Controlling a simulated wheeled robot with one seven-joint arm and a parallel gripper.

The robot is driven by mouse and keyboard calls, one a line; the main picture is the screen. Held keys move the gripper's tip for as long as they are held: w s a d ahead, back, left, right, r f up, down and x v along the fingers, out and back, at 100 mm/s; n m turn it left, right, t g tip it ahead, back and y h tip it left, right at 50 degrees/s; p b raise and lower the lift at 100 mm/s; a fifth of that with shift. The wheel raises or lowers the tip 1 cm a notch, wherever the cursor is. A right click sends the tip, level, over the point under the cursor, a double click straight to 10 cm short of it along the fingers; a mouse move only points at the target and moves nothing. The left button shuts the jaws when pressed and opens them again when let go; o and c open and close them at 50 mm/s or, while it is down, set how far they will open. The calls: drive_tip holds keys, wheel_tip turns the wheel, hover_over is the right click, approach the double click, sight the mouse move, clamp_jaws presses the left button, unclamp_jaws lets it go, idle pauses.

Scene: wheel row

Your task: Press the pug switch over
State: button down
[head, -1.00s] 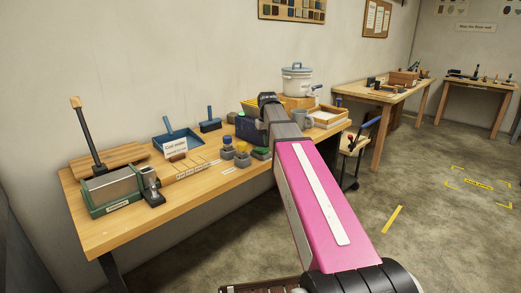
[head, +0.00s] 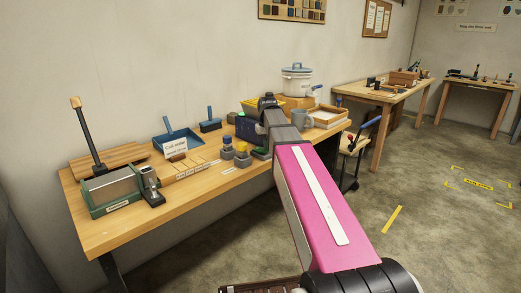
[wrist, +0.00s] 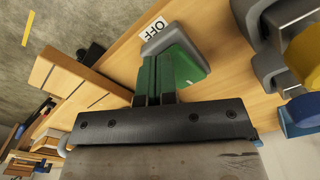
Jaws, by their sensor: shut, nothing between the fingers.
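A green rocker switch on a grey base (wrist: 185,66) is in the upper middle of the wrist view, beside a white card reading OFF (wrist: 150,29). I take it for the pug switch, but no name on it is legible. My gripper (wrist: 155,80) is shut and empty, with its fingers overlapping the green rocker in the picture. I cannot tell whether they touch it. In the head view the green switch (head: 261,154) shows only partly beside my arm, which hides the fingertips there.
Blue-topped (head: 227,142) and yellow-topped (head: 242,151) controls stand close beside the green one on the wooden bench (head: 120,234). A grey mug (head: 302,119) and wooden tray (head: 327,117) are to the right. A green box (head: 110,190) stands at the left.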

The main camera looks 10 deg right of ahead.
drive_tip(key=shift+f, duration=0.65)
drive_tip(key=shift+r, duration=0.25)
drive_tip(key=shift+s, duration=0.1)
drive_tip(key=shift+s+d, duration=1.75)
drive_tip(key=shift+s, duration=0.6)
wheel_tip(320, 180, up, 9)
drive_tip(key=shift+f, duration=0.2)
drive_tip(key=s+a+f, duration=0.1)
drive_tip(key=s+f, duration=0.4)
drive_tip(key=f, duration=0.7)
drive_tip(key=s+a+f, duration=0.1)
drive_tip(key=s+f, duration=0.5)
drive_tip(key=f, duration=0.5)
drive_tip(key=s+a+f+m, duration=0.1)
drive_tip(key=s+f, duration=0.4)
drive_tip(key=f, duration=0.7)
drive_tip(key=shift+s+a+f, duration=0.2)
drive_tip(key=shift+a+f, duration=0.05)
drive_tip(key=shift+f, duration=0.05)
